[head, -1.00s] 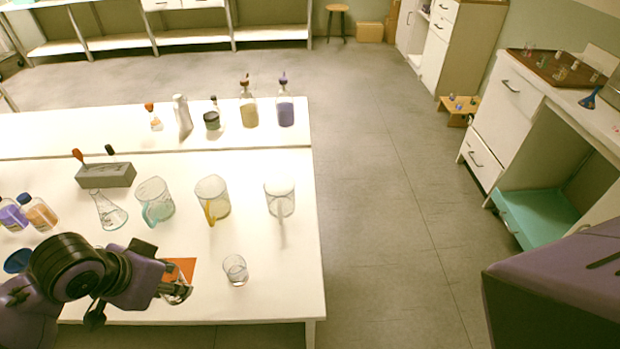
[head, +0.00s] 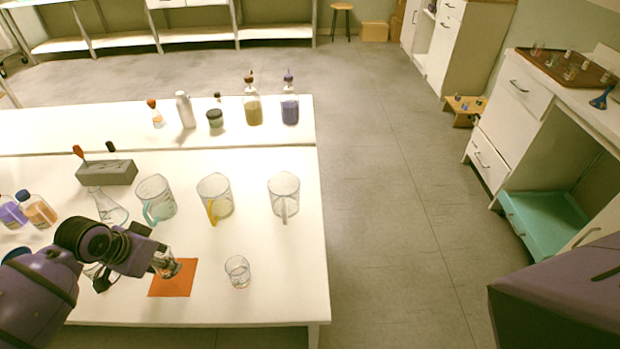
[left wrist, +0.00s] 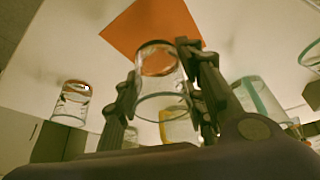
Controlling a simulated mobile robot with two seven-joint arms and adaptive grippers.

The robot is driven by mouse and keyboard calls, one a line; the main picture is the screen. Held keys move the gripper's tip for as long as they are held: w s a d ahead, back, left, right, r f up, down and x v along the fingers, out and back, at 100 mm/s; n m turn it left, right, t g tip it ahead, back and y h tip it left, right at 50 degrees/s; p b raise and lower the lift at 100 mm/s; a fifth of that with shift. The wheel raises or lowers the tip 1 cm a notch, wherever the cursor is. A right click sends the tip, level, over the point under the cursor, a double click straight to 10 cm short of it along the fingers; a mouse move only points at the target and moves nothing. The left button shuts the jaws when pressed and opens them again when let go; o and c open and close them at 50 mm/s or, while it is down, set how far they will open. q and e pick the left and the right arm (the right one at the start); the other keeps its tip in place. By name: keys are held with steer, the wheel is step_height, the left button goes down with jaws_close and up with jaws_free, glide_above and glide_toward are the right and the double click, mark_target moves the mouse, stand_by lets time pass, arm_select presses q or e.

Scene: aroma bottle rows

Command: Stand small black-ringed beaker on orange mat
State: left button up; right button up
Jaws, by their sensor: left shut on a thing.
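My left gripper (head: 160,264) is shut on a small clear glass beaker (head: 171,269). In the left wrist view the fingers (left wrist: 160,95) clasp the beaker (left wrist: 158,84) from both sides, and a dark ring shows at its far end. The orange mat (head: 176,286) lies flat on the white table and also shows in the left wrist view (left wrist: 135,30). The beaker overlaps the mat's back-left part in the head view; I cannot tell whether it touches the mat. My right gripper is out of view.
Another small clear beaker (head: 237,272) stands right of the mat. Three jugs, with teal (head: 155,198), yellow (head: 215,197) and clear (head: 284,194) handles, stand behind. A conical flask (head: 109,207) is close behind my left arm. The table front right is clear.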

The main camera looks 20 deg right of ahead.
arm_select(q)
steer(key=shift+w+f, duration=0.15)
steer(key=shift+f, duration=1.5)
steer(key=shift+f, duration=0.1)
steer(key=o, duration=1.2)
steer(key=shift+f, duration=0.1)
steer(key=shift+c, duration=0.2)
steer(key=v, duration=1.2)
steer(key=shift+r+p, duration=0.25)
steer(key=shift+p, duration=0.2)
steer(key=shift+d, duration=0.1)
